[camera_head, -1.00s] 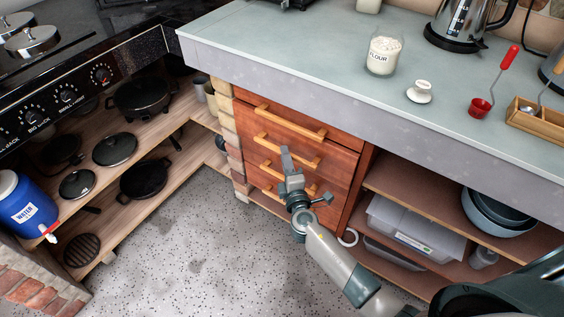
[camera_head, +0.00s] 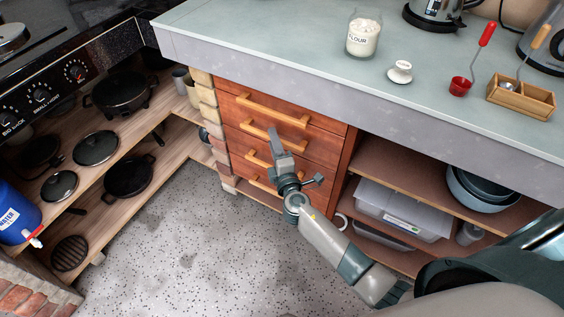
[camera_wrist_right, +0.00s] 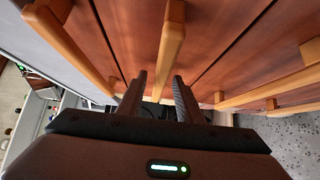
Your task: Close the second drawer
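A stack of red-brown wooden drawers (camera_head: 309,148) with yellow wooden bar handles stands under the counter. The second drawer's handle (camera_head: 288,141) is partly behind my right gripper (camera_head: 274,134). The drawers look nearly flush; I cannot tell how far the second one stands out. In the right wrist view, my right gripper (camera_wrist_right: 160,78) has its two fingers apart, with nothing held between them. A yellow handle (camera_wrist_right: 171,40) lies just ahead of the fingers, and other handles lie to either side. My left gripper is not in view.
A brick pillar (camera_head: 208,120) borders the drawers on the left. Open shelves with a plastic box (camera_head: 400,208) and bowls (camera_head: 484,188) are to the right. The grey counter (camera_head: 270,45) overhangs above. The speckled floor (camera_head: 190,240) in front is clear.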

